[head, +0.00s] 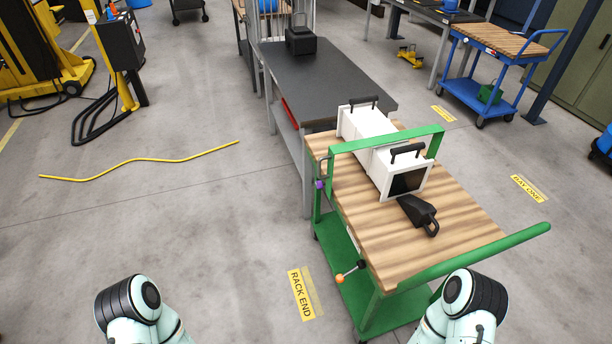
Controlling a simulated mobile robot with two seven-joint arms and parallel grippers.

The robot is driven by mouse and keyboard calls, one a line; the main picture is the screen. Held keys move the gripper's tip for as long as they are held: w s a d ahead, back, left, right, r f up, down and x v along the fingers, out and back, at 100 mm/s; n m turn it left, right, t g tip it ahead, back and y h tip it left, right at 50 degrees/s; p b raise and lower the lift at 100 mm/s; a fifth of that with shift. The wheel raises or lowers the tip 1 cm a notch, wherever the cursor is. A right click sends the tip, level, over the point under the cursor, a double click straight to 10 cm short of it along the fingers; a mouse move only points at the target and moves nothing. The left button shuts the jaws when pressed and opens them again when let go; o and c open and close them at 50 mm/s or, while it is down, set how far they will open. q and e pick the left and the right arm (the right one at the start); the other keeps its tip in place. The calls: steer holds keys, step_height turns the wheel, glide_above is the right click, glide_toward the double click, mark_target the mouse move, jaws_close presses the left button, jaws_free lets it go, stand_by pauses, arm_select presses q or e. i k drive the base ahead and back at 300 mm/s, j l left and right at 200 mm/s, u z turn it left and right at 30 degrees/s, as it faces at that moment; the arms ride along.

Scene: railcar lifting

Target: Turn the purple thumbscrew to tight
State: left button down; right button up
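The purple thumbscrew (319,184) is small and sits at the left side of the green cart (387,144), by a grey metal piece on the upright below the wooden top. It is too small to tell whether it is tight or loose. Parts of my two arms show at the bottom left and bottom right. Neither gripper is in view, and nothing of mine touches the thumbscrew or cart.
White boxes with black handles (404,174) and a black tool (420,214) are on the cart. An orange-knobbed lever (341,279) sticks out low at its left. A dark workbench (325,80) stands behind. A yellow cable (140,160) lies left; floor between is clear.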

mark_target(319, 185)
steer(key=i+j+z, duration=0.1)
steer(key=i+j, duration=0.7)
steer(key=j, duration=0.15)
